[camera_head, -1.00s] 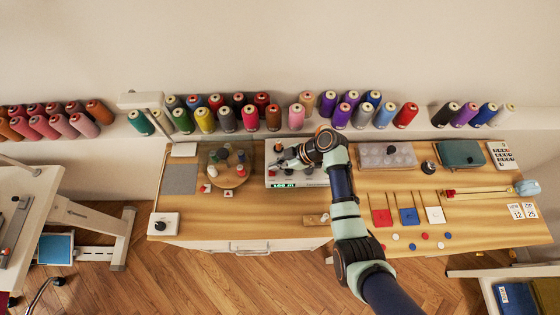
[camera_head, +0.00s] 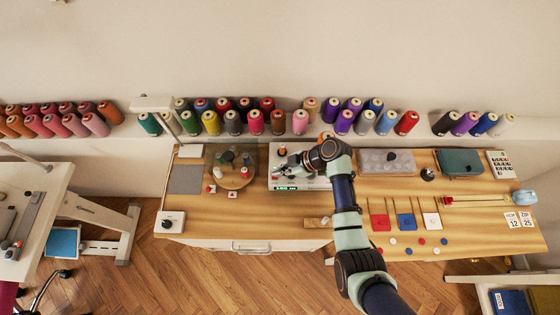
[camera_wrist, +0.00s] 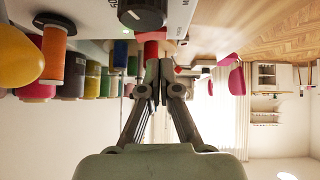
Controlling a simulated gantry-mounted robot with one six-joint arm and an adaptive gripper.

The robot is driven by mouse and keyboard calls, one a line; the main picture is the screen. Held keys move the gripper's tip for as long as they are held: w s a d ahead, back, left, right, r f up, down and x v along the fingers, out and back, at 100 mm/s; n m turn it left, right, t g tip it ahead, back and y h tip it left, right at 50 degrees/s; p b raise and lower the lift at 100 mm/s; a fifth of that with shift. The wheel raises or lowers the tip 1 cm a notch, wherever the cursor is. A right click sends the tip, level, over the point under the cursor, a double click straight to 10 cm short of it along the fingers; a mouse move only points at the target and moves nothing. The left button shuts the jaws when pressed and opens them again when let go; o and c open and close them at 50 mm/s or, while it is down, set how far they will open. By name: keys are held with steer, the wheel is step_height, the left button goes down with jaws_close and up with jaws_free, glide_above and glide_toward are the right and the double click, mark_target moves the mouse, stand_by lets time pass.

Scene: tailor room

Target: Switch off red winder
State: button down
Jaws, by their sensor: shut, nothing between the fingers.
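A light grey winder box (camera_head: 312,186) with a small green-lit display (camera_head: 284,188) stands at the back middle of the bench in the head view. My gripper (camera_head: 279,169) is over its left part, with its fingers shut and empty. An orange piece (camera_head: 282,151) shows behind it. A black knob (camera_wrist: 142,14) on a grey panel shows at the top of that view. The arm hides part of the winder.
Thread spools (camera_head: 255,122) line the shelf behind the bench. A round wooden stand (camera_head: 232,179) is left of the winder, and a grey tray (camera_head: 386,161) is right. A white box with a black knob (camera_head: 170,222) sits at the front left. The bench front is partly clear.

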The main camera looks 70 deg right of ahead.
steer(key=v, duration=1.1)
steer(key=shift+w+r, duration=0.3)
steer(key=shift+r, duration=0.2)
steer(key=shift+a, duration=0.1)
steer(key=shift+d+r+h+b, duration=0.1)
steer(key=shift+d+h+b, duration=0.2)
steer(key=shift+b, duration=3.05)
